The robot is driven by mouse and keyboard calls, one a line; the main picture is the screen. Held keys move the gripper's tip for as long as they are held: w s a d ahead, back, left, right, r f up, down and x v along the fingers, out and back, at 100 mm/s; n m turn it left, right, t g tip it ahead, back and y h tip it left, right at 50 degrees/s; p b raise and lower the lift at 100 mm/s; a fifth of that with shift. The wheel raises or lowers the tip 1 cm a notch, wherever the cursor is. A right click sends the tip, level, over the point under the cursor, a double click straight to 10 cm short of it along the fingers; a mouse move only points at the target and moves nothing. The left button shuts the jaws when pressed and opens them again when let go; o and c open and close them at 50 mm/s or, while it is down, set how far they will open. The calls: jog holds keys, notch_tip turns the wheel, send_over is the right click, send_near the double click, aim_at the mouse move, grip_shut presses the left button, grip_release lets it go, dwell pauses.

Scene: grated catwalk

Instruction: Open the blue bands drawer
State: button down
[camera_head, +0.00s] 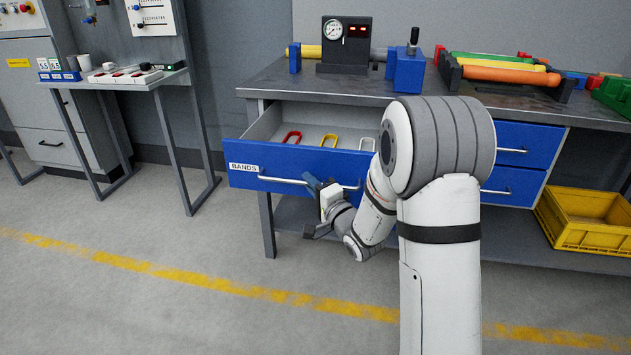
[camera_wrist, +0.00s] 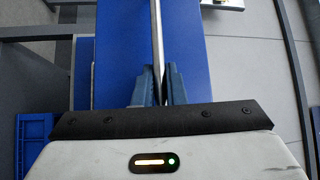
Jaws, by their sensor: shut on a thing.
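The blue bands drawer (camera_head: 245,172) is pulled out from the workbench at the left, with a white BANDS label on its front. Inside it lie a red band (camera_head: 292,137), a yellow band (camera_head: 328,139) and a pale band (camera_head: 367,143). A metal bar handle (camera_head: 285,180) runs across its front. My gripper (camera_head: 314,184) is at the handle's middle. In the wrist view my gripper (camera_wrist: 159,85) has its blue fingers closed on the handle bar (camera_wrist: 157,35), with the blue drawer front (camera_wrist: 115,60) behind. My arm hides the drawer's right end.
The workbench top (camera_head: 300,82) carries a gauge box (camera_head: 346,42), a blue vise (camera_head: 408,68) and coloured rollers (camera_head: 510,75). Closed blue drawers (camera_head: 525,145) are at right. A yellow crate (camera_head: 585,218) sits on the lower shelf. The floor in front is clear, with a yellow line (camera_head: 200,277).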

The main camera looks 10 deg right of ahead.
jog(key=shift+s+a, duration=0.3)
jog(key=shift+s, duration=0.4)
jog(key=c, duration=1.5)
grip_release()
jog(key=shift+w+d, duration=0.1)
jog(key=p+v, duration=0.1)
jog(key=v, duration=0.6)
jog(key=shift+s, duration=0.4)
jog(key=shift+d, duration=0.15)
